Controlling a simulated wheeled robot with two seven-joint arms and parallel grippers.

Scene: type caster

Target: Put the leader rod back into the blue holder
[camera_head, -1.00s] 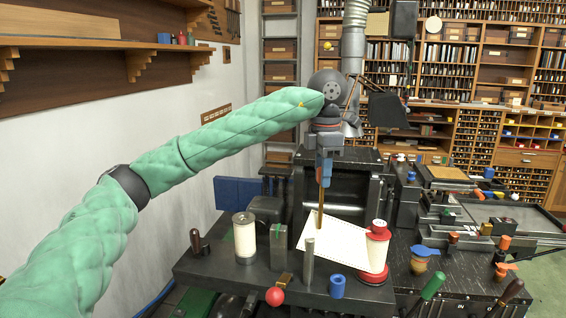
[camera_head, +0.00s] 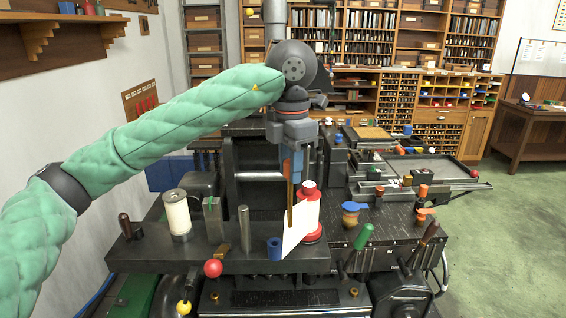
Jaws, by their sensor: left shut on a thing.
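My left gripper (camera_head: 291,160) is shut on the leader rod (camera_head: 291,205), a thin brass-coloured rod that hangs nearly upright, pointing down. The rod's top is hidden in the gripper. The blue holder (camera_head: 274,250) is a short blue cylinder with a dark opening on top, standing on the front of the dark machine bench. The rod's lower end is above and slightly to the right of the holder in the picture, apart from it. A white sheet (camera_head: 297,236) shows at the rod's lower end; I cannot tell whether they touch. My right gripper is not in view.
A red and white spool (camera_head: 309,210) stands just right of the rod. A grey metal post (camera_head: 244,228), a block with a green top (camera_head: 212,218) and a cream spool (camera_head: 177,214) stand to the left. A red ball knob (camera_head: 213,268) is in front.

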